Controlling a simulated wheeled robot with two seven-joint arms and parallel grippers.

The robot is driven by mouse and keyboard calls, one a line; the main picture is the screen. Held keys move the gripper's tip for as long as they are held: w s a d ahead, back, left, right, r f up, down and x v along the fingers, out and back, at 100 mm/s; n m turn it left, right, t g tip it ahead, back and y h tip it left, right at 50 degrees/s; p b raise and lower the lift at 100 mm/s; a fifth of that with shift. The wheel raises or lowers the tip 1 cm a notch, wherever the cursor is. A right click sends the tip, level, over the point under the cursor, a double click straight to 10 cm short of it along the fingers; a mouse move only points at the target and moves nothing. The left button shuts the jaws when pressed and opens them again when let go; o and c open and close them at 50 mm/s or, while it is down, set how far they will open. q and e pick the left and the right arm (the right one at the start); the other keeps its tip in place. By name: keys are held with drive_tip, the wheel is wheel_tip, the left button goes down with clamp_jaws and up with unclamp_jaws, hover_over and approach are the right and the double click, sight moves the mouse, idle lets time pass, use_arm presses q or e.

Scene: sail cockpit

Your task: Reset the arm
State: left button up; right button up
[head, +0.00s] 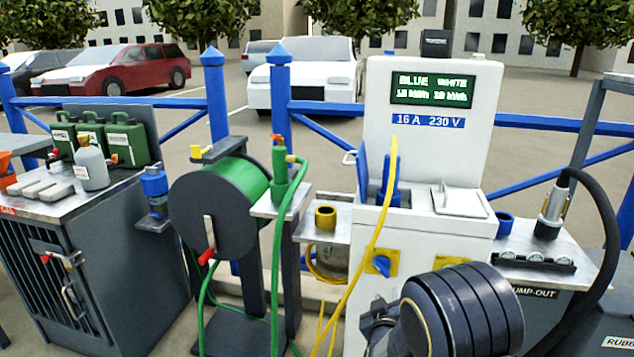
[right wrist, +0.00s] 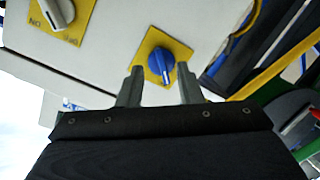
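My right arm (head: 465,315) stands low in front of the white power pedestal (head: 345,322), its dark rounded links covering the pedestal's lower right. My right gripper (head: 376,318) shows partly behind them, below the blue knob (head: 381,265). In the right wrist view the gripper (right wrist: 160,82) is open, with its two grey fingers apart and nothing held. The blue knob (right wrist: 161,60) on its yellow plate (right wrist: 146,45) appears just beyond and between the fingertips; contact cannot be told. A grey knob (right wrist: 58,12) on a second yellow plate is at the upper left. My left gripper is not in view.
A yellow cable (head: 371,255) hangs down the pedestal's front. A black hose (head: 606,215) arches at the right by the pump-out counter (head: 590,262). A hose reel (head: 212,205) and green hose stand left, beside a dark cabinet (head: 105,250) with green cans.

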drive_tip(key=s+r+m+g+y, duration=0.2)
drive_tip(key=s+g+y, duration=0.1)
drive_tip(key=s, duration=0.9)
drive_tip(key=s+d+r+m+g+y, duration=0.1)
drive_tip(key=s+r+m+g+y, duration=0.15)
drive_tip(key=s, duration=1.05)
drive_tip(key=s+r+m+g+y, duration=0.1)
drive_tip(key=s+g+y, duration=0.25)
drive_tip(key=s, duration=0.85)
wheel_tip(320, 180, up, 25)
drive_tip(key=h+p, duration=0.1)
drive_tip(key=p, duration=2.4)
drive_tip(key=shift+w+d+r+g, duration=0.15)
drive_tip(key=shift+w+r+g, duration=0.1)
drive_tip(key=shift+g, duration=0.15)
